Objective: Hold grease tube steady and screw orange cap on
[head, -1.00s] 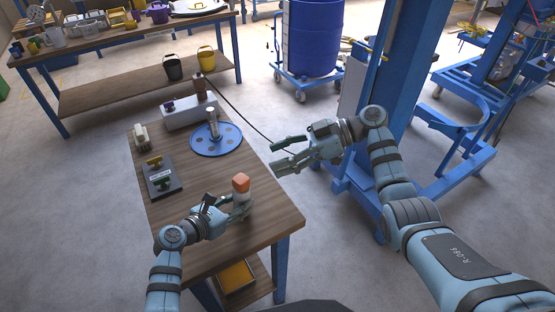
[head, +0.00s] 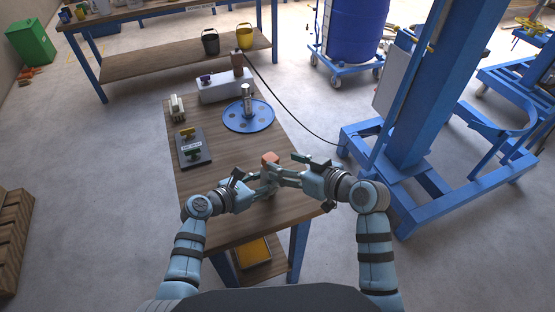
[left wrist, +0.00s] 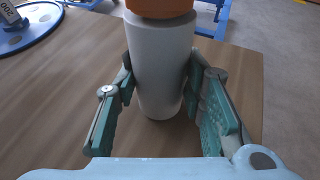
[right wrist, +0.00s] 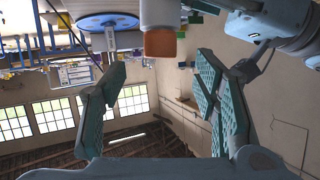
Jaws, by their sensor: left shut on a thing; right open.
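The grease tube, a grey-white cylinder (left wrist: 160,70), stands upright on the wooden table between the fingers of my left gripper (left wrist: 160,82), which is shut on it. The orange cap (head: 270,158) sits on top of the tube; how tightly it is seated I cannot tell. My right gripper (head: 284,173) is open beside the cap, coming from the right. In the right wrist view, which appears inverted, the cap (right wrist: 160,43) lies ahead of the open fingers (right wrist: 160,70), not between them. In the head view the grippers hide most of the tube.
A blue steel frame (head: 428,100) rises to the right. A black cable (head: 290,110) runs to the floor.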

